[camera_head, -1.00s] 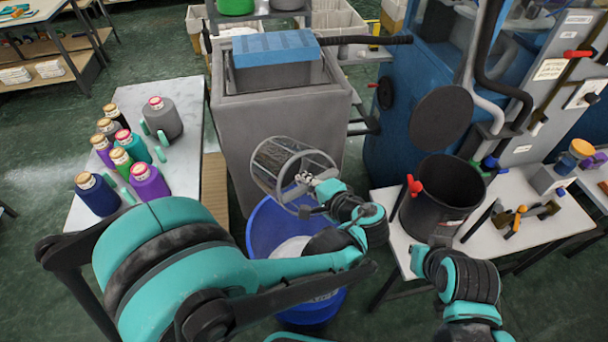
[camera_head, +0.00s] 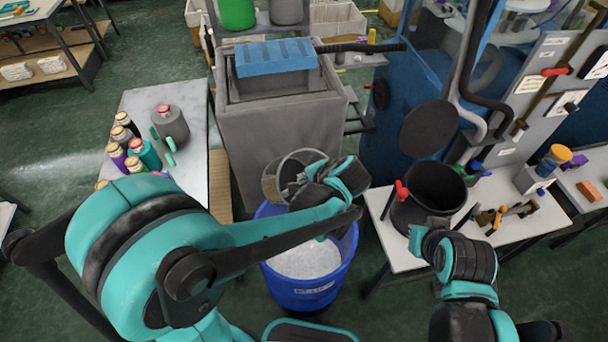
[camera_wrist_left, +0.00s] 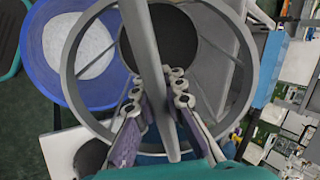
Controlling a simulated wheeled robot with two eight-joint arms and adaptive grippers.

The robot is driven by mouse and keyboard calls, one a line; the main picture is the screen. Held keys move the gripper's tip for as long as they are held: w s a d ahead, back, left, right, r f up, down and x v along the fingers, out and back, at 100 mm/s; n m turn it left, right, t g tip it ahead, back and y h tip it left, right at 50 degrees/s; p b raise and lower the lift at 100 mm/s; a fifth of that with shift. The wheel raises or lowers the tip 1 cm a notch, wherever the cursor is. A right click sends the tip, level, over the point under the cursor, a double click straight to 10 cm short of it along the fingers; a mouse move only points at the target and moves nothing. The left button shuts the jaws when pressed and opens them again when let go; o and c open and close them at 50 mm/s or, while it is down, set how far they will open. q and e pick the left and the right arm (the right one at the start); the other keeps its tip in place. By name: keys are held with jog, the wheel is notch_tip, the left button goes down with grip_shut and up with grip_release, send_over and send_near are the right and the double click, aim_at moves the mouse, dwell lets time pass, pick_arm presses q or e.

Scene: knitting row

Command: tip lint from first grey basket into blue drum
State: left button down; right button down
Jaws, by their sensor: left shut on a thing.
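The grey basket (camera_head: 270,186) is a round, ribbed frame, held up near the far left part of the blue drum's rim in the head view. In the left wrist view its ring and ribs (camera_wrist_left: 71,70) surround a dark round end, and I make out no lint inside. My left gripper (camera_wrist_left: 163,98) is shut on the grey bar across it; in the head view the wrist hides most of the grip. The blue drum (camera_head: 306,292) stands on the floor with white lint (camera_head: 306,260) inside. It also shows in the left wrist view (camera_wrist_left: 35,62).
A grey bin with a blue-topped box (camera_head: 265,140) stands behind the drum. A white table with spools (camera_head: 135,98) is at left. At right, a white table (camera_head: 385,240) bears a black bucket (camera_head: 412,212) and tools. A blue machine stands behind.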

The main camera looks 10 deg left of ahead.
pick_arm(q)
jog(key=r+g+h+p, duration=0.1)
jog(key=p, duration=0.1)
jog(key=r+g+h+p, duration=0.1)
jog(key=r+p, duration=0.1)
jog(key=r+g+h+p, duration=0.1)
jog(key=p, duration=0.1)
jog(key=shift+s+d+r+g+h, duration=0.3)
jog(key=shift+s+r+g+h, duration=0.05)
jog(key=shift+g+h, duration=0.05)
jog(key=shift+s+d+r+g+h+p, duration=0.25)
jog(key=shift+d+r+g+h+p, duration=0.1)
jog(key=shift+r+g+h, duration=0.35)
jog(key=shift+f, duration=0.2)
